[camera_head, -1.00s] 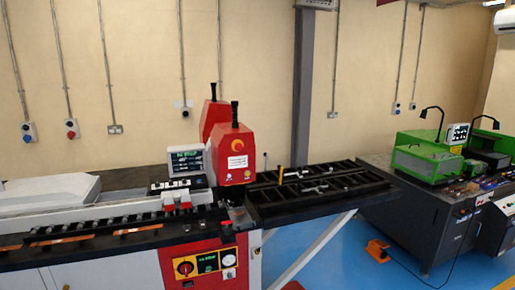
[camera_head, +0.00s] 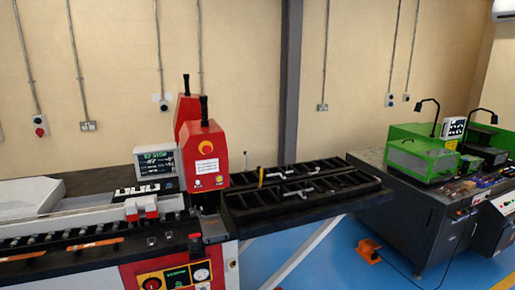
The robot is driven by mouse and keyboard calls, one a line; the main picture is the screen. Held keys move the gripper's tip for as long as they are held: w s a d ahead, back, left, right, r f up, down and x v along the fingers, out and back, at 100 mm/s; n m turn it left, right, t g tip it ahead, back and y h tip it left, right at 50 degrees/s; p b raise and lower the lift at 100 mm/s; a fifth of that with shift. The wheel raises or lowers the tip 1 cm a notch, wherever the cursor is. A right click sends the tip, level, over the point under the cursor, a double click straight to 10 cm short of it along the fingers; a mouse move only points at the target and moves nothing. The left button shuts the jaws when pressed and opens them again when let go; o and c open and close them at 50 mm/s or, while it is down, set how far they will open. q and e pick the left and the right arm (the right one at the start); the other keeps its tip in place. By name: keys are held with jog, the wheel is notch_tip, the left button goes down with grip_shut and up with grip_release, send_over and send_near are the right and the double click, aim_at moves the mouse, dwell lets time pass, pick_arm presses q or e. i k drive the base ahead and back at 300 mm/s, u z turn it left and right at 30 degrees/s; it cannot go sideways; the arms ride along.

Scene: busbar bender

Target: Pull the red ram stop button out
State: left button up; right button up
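The busbar bender has a red ram head (camera_head: 205,170) standing above its bed. On the head's front face is a round orange-red button (camera_head: 206,147). The front control panel (camera_head: 176,278) carries a red knob (camera_head: 152,283) on a yellow plate, and is partly cut off at the bottom. A small red cap (camera_head: 195,237) on a dark base sits at the bed's front edge. No label for a ram stop is readable, and I cannot tell whether any button is pushed in. Neither of my grippers is in view.
A small display screen (camera_head: 156,162) stands left of the ram head. A black grated table (camera_head: 270,219) extends right on an angled white leg (camera_head: 305,250). A green machine (camera_head: 420,158) sits on a dark cabinet further right. Blue floor with an orange foot pedal (camera_head: 369,250) lies between.

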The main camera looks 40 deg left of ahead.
aim_at(207, 149)
jog(key=z, duration=0.15)
jog(key=i, duration=1.35)
jog(key=u, duration=0.55)
